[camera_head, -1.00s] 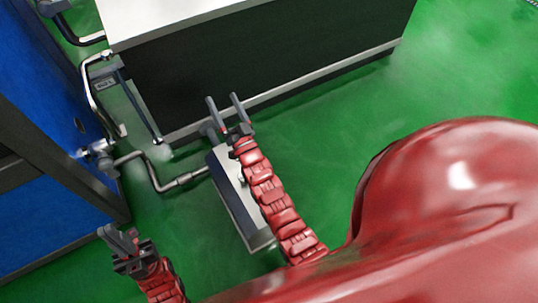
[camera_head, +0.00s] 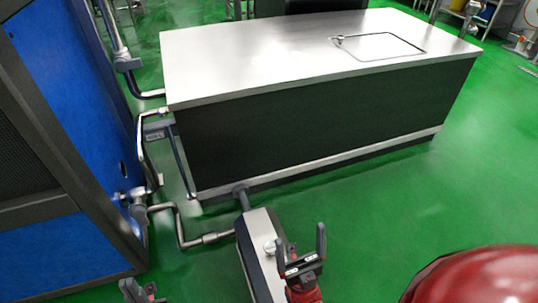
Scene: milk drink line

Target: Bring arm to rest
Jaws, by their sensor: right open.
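My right gripper (camera_head: 306,243) shows low in the middle of the head view, its two dark fingers pointing up and spread apart with nothing between them. It appears in front of a white and dark metal unit (camera_head: 262,250); whether it touches that unit I cannot tell. My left gripper (camera_head: 142,289) is at the bottom left edge, mostly cut off. I see only its dark tips and part of its body, and whether its jaws are apart is unclear. No held object shows in the visible part.
A large counter with a steel top (camera_head: 240,60) and dark side stands ahead. A blue cabinet (camera_head: 70,100) fills the left side. Metal pipes (camera_head: 185,240) run low between the cabinet and the white unit. Green floor (camera_head: 390,215) is clear in front of the counter.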

